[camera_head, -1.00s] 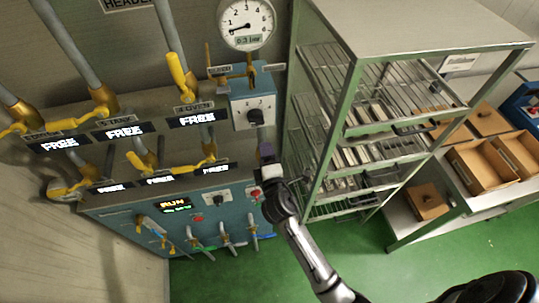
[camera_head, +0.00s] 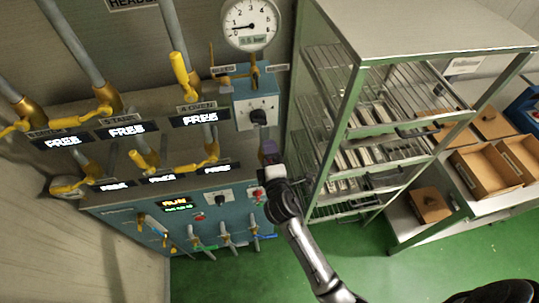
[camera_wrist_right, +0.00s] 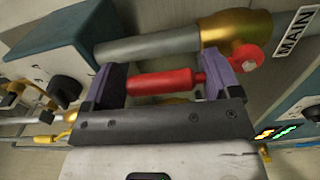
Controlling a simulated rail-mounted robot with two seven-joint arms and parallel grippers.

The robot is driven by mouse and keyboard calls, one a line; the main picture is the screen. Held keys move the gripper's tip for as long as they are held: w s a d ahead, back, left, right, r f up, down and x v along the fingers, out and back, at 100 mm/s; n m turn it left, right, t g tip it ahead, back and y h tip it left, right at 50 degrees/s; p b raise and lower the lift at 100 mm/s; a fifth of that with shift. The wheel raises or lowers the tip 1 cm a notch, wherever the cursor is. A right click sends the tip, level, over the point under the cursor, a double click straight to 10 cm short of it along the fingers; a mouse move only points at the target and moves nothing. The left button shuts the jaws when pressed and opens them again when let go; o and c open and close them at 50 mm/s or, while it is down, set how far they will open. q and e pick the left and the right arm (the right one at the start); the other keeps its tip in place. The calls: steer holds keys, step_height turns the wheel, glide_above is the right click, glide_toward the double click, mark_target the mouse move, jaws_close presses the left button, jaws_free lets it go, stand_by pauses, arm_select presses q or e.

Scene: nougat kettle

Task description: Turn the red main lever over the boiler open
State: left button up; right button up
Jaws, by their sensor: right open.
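The red main lever (camera_wrist_right: 165,82) shows in the right wrist view, lying roughly level. It joins a red hub on a brass valve body (camera_wrist_right: 232,35) on a grey pipe, beside a label reading MAIN (camera_wrist_right: 295,32). My right gripper (camera_wrist_right: 163,76) is open, with one purple finger near each end of the lever's red grip. I cannot tell whether the fingers touch it. In the head view my right gripper (camera_head: 269,152) is at the right edge of the boiler panel (camera_head: 150,200), below the knob box. The lever cannot be made out there. My left gripper is not in view.
A pressure gauge (camera_head: 251,24) stands above a box with a black knob (camera_head: 258,116). Several yellow-handled valves with FREE signs are at the left. A metal rack (camera_head: 352,70) with wire shelves stands close to the right of my right arm.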

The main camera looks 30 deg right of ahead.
steer(key=shift+s+a+f, duration=0.1)
steer(key=shift+s+a, duration=0.05)
steer(key=shift+s, duration=0.2)
steer(key=b+v, duration=0.1)
steer(key=v, duration=0.5)
steer(key=shift+s, duration=0.35)
steer(key=shift+a, duration=0.15)
